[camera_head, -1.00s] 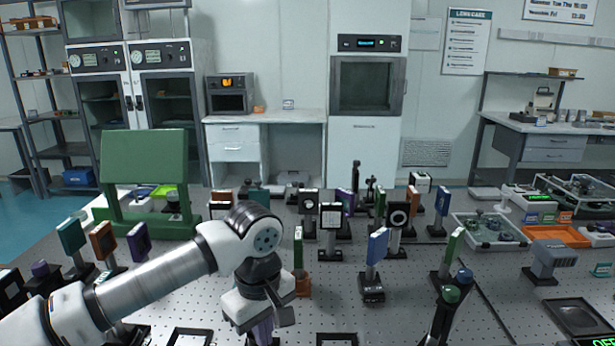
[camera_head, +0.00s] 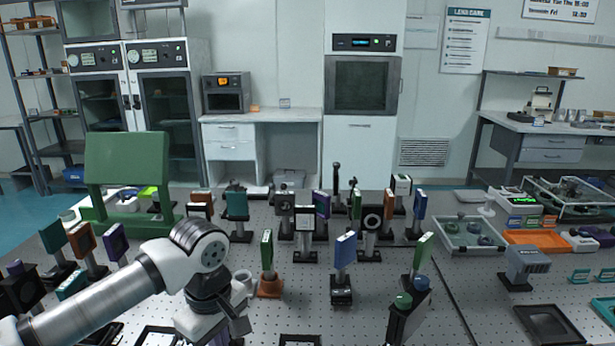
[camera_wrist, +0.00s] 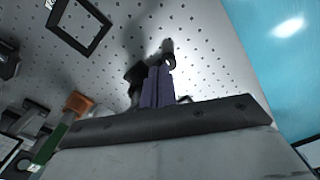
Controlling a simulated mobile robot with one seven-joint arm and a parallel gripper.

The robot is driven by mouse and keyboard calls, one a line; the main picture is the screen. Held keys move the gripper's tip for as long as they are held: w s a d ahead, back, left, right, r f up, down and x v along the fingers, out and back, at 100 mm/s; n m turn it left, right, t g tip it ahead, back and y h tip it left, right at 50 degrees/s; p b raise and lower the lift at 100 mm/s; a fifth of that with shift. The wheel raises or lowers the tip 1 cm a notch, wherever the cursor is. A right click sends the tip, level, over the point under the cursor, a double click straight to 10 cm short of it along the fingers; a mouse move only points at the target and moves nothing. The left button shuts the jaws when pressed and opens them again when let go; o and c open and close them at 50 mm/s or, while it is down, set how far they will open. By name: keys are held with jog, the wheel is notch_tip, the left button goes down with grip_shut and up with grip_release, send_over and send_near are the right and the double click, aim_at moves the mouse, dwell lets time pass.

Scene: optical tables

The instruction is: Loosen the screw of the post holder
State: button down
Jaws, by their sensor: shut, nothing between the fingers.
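In the head view my gripper (camera_head: 222,336) points down at the front left of the perforated table, partly cut off by the bottom edge. In the wrist view its purple-grey fingers (camera_wrist: 157,85) are closed together with nothing between them. A dark piece (camera_wrist: 135,75) with a rounded end lies just beyond the fingertips; I cannot tell whether it is the post holder or a shadow, and no screw is clear. Several posts with optics stand on the table.
A blue plate on a dark mount (camera_head: 341,290) and two dark posts with green and blue tops (camera_head: 408,305) stand further right. A flat dark frame (camera_wrist: 80,28) lies near the gripper. More optics crowd behind. The table's edge meets a blue floor (camera_wrist: 280,60).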

notch_tip(320, 180, down, 7)
jog(key=b, duration=0.5)
jog(key=shift+r, duration=0.1)
jog(key=shift+a, duration=0.2)
dwell(0.5)
jog(key=shift+s+a+b, duration=0.5)
jog(key=shift+s+b, duration=0.15)
jog(key=shift+b, duration=1.7)
jog(key=shift+s+d, duration=0.25)
jog(key=shift+s, duration=0.05)
notch_tip(320, 180, up, 6)
jog(key=p, duration=0.2)
jog(key=shift+p, duration=0.3)
jog(key=shift+d, duration=0.1)
